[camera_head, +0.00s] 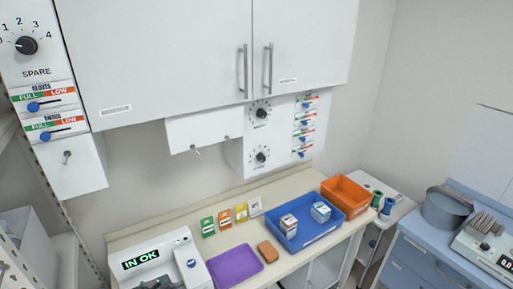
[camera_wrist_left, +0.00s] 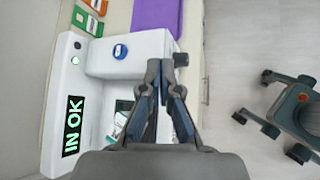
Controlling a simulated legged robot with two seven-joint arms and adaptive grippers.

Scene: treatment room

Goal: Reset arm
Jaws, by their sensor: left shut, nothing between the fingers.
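My left gripper (camera_wrist_left: 167,66) shows in the left wrist view, with its fingers together at the tips and nothing held. It is over the edge of a white device (camera_wrist_left: 130,48) with a green "IN OK" display. In the head view the device (camera_head: 185,258) stands at the counter's near left end. A dark shape at the bottom edge there may be part of my left arm; I cannot tell. My right gripper is in neither view.
A purple tray (camera_head: 235,266), a blue tray (camera_head: 318,235) with two small boxes, and an orange bin (camera_head: 345,192) stand on the counter. White cabinets (camera_head: 170,50) hang above. A wheeled stool base (camera_wrist_left: 300,110) is on the floor at right; floor between is clear.

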